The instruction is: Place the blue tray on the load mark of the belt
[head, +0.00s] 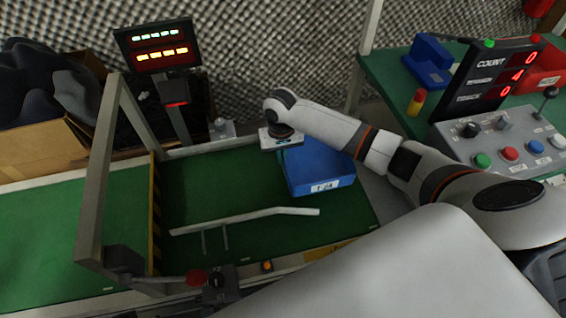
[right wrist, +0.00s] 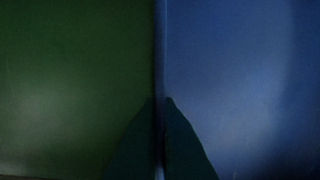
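The blue tray (head: 318,172) sits at the right end of the green belt (head: 235,180) in the head view, its white label facing the front. My right gripper (head: 290,146) is at the tray's back left edge. In the right wrist view, the two dark fingertips (right wrist: 161,103) close on either side of the tray's thin wall, with the blue tray (right wrist: 235,70) on the right and the green belt (right wrist: 75,75) on the left. Whether the tray is lifted is hard to tell. My left gripper is not in view. I cannot make out a load mark.
A grey frame (head: 98,180) arches over the belt's left part. A display post (head: 160,50) stands behind. At right, a green table (head: 390,75) holds a control box (head: 500,140) and a blue bin (head: 428,62).

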